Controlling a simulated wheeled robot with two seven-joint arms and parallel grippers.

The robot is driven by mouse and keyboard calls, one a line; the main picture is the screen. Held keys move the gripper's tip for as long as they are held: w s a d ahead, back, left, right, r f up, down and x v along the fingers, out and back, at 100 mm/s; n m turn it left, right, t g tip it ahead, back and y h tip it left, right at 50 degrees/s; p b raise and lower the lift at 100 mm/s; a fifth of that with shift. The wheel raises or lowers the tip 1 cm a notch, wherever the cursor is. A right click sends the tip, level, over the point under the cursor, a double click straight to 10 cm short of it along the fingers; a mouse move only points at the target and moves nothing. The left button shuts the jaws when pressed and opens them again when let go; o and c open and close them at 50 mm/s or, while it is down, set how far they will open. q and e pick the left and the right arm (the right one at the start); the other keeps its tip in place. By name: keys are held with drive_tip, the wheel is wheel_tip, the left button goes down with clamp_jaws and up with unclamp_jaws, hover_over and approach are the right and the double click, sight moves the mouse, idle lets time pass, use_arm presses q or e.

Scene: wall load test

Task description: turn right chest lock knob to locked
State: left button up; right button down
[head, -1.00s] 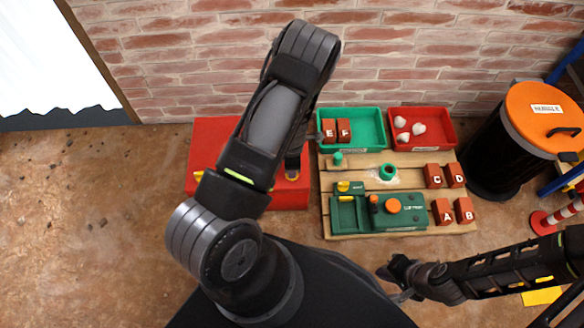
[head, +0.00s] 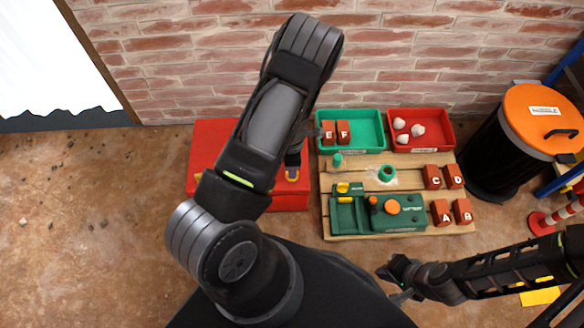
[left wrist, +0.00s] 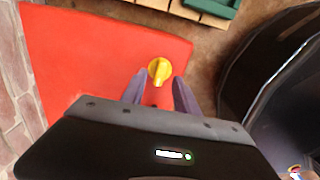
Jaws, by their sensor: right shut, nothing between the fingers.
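The red chest (head: 210,140) stands on the floor against the wall, partly hidden by my left arm. Its right yellow lock knob (head: 291,175) is partly covered by my left gripper (head: 293,168) in the head view. In the left wrist view the knob (left wrist: 158,71) sits on the red chest face, just ahead of the gap between the two fingers of my left gripper (left wrist: 160,92). These fingers are apart, with nothing held. My right gripper (head: 397,287) is shut and empty, away from the chest at the lower right.
Behind are a green tray (head: 372,116) and a red tray (head: 445,127). A black barrel with an orange lid (head: 535,110) stands at right. Floor at left is clear.

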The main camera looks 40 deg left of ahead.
use_arm(q)
wheel_tip(320, 180, up, 5)
drive_tip(key=shift+f+p, duration=0.1)
drive_tip(key=shift+p, duration=0.5)
